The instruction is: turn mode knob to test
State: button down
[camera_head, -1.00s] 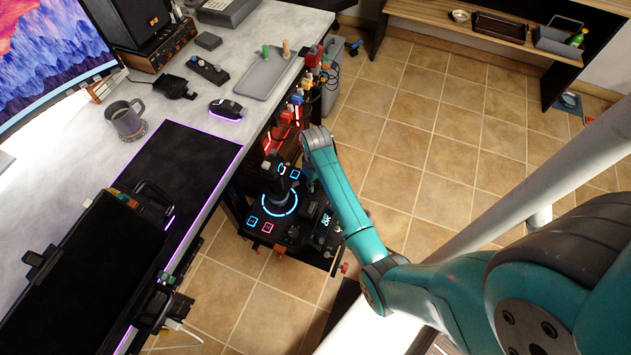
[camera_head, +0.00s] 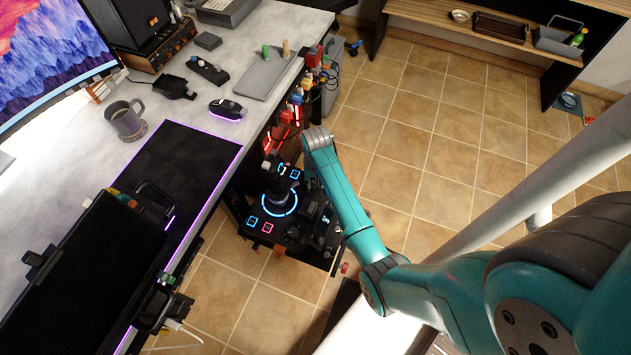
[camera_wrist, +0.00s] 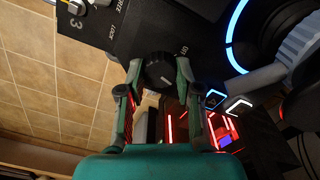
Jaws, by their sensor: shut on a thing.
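The mode knob is a black round knob (camera_wrist: 158,72) on a dark panel (camera_wrist: 120,35), seen in the wrist view. My gripper (camera_wrist: 157,78) is shut on it, with one finger on each side. White lettering shows on the panel around the knob, but it is partly hidden and tilted, so I cannot tell which label the knob points at. In the head view the flight-stick panel (camera_head: 268,222) stands beside the desk, and my gripper there is hidden behind my arm.
The joystick (camera_head: 281,195) with its blue-lit ring stands left of my arm. The desk (camera_head: 185,95) is farther left, with a mug (camera_head: 125,122) and a mouse (camera_head: 228,108). Open tiled floor (camera_head: 430,150) lies right of my arm.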

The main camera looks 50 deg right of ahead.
jog(key=shift+m, duration=0.3)
jog(key=c, duration=0.8)
grip_release()
jog(key=shift+r, duration=0.1)
notch_tip(320, 180, up, 12)
jog(key=shift+f, duration=0.1)
dwell(0.4)
